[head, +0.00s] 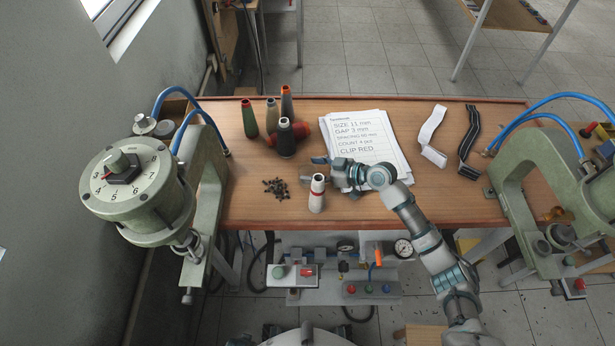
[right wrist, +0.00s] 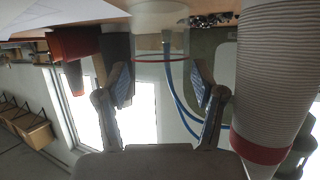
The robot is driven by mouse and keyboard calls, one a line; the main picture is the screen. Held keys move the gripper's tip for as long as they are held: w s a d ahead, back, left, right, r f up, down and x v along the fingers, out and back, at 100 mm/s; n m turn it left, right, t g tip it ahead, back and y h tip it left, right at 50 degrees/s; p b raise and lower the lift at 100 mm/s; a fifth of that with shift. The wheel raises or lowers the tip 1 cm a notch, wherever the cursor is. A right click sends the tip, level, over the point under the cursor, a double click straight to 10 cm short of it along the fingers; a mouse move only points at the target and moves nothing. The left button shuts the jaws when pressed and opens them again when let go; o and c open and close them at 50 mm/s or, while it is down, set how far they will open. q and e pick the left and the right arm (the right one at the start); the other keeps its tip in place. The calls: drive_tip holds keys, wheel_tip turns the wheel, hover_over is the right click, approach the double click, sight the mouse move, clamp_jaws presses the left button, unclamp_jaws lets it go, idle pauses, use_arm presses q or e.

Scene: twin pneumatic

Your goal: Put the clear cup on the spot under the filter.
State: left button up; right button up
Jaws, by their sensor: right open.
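The clear cup (right wrist: 165,44) shows in the right wrist view as a see-through shape with a thin red rim, between and just beyond my spread fingertips. In the head view it is only a faint pale shape (head: 307,178) left of my right gripper (head: 325,170). My right gripper is open, low over the bench beside the paper sheets; I cannot tell whether it touches the cup. A pneumatic panel (head: 308,283) with small fittings and gauges hangs below the bench's front edge; I cannot make out the filter or the spot there. My left gripper is not in view.
A white cone with a red band (head: 317,196) stands close to the gripper; it looms right in the wrist view (right wrist: 272,75). Black pellets (head: 275,187), thread cones (head: 286,137), paper sheets (head: 370,142) and straps (head: 432,135) lie on the bench (head: 455,200). Green presses (head: 200,215) flank it.

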clamp_jaws()
